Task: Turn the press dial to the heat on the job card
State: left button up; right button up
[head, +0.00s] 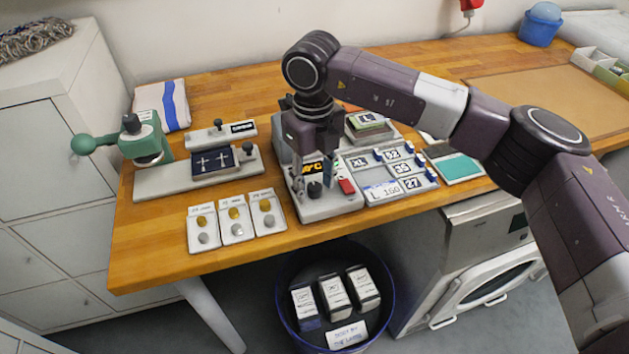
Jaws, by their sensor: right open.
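The heat press (325,209) is a pale grey unit near the front edge of the wooden bench. Its black dial (314,189) sits on the front panel, below an amber display (312,168) that is partly hidden; only a "°C" mark reads. My right gripper (313,150) points down over the press, open and empty, above and behind the dial and apart from it. The dial's setting is too small to tell. My left gripper is out of view.
A red button (347,186) is close right of the dial. A tray (372,170) with size tiles adjoins the press. Three button cards (234,231) lie to the left, near a green hand press (144,142). A blue bin (283,300) stands below the bench edge.

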aim_at(314, 186)
notch_tip(314, 186, up, 12)
dwell(0.5)
dwell(0.3)
